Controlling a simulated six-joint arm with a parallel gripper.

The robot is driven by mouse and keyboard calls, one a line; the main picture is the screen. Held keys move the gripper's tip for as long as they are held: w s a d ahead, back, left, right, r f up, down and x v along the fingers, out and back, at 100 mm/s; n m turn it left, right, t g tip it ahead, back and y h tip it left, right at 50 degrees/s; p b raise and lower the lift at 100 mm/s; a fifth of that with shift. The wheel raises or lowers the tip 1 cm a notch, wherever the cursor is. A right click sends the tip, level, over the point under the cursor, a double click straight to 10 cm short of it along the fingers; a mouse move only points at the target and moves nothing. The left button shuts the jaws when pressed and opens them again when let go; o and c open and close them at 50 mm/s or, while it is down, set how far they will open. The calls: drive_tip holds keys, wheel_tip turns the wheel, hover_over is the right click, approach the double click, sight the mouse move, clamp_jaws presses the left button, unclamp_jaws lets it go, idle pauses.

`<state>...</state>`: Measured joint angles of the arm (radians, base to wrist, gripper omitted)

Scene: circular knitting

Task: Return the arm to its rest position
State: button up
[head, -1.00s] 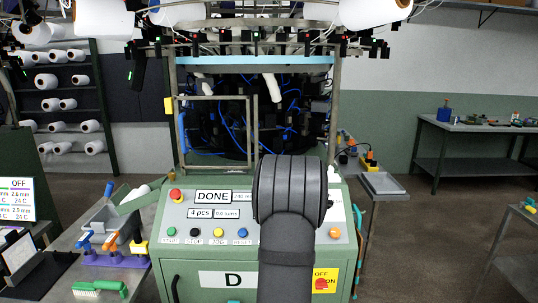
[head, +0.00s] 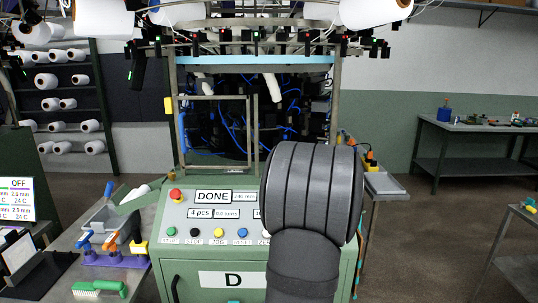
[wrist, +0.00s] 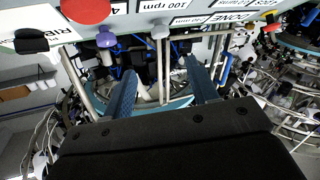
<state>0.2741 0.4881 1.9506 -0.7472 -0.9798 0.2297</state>
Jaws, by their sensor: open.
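My arm, a thick dark grey ribbed link, stands in the head view in front of the right part of the green knitting machine's control panel (head: 205,215). The gripper itself does not show in the head view. In the wrist view my gripper (wrist: 164,85) has two blue fingers set well apart, open, with nothing held between them. Behind the fingers in that view are the machine's frame and a pale blue ring (wrist: 150,108). The red emergency button (wrist: 86,10) shows large at the top of the wrist view.
A left bench holds a grey bin (head: 105,222), tools in a purple rack (head: 115,260) and a green brush (head: 99,288). A small tray (head: 384,183) is right of the machine. A workbench (head: 470,128) stands at the far right. White cones hang above.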

drive_tip(key=x, duration=1.5)
drive_tip(key=shift+w, duration=0.15)
drive_tip(key=shift+r+m+t+h, duration=0.1)
drive_tip(key=shift+m+t+h, duration=0.2)
drive_tip(key=shift+m+h, duration=0.3)
drive_tip(key=shift+s+a+m+t+h, duration=0.1)
drive_tip(key=shift+m+t+h, duration=0.05)
drive_tip(key=shift+m+h, duration=0.5)
drive_tip(key=shift+s+a+m+t+h, duration=0.1)
drive_tip(key=shift+s+m+t+h, duration=0.05)
drive_tip(key=shift+m+h, duration=0.5)
drive_tip(key=s+d+y, duration=0.1)
drive_tip(key=s+d, duration=0.1)
drive_tip(key=s, duration=1.4)
drive_tip(key=shift+s+d+r+n, duration=0.2)
drive_tip(key=shift+d+r+n, duration=0.05)
drive_tip(key=shift+d+n, duration=0.15)
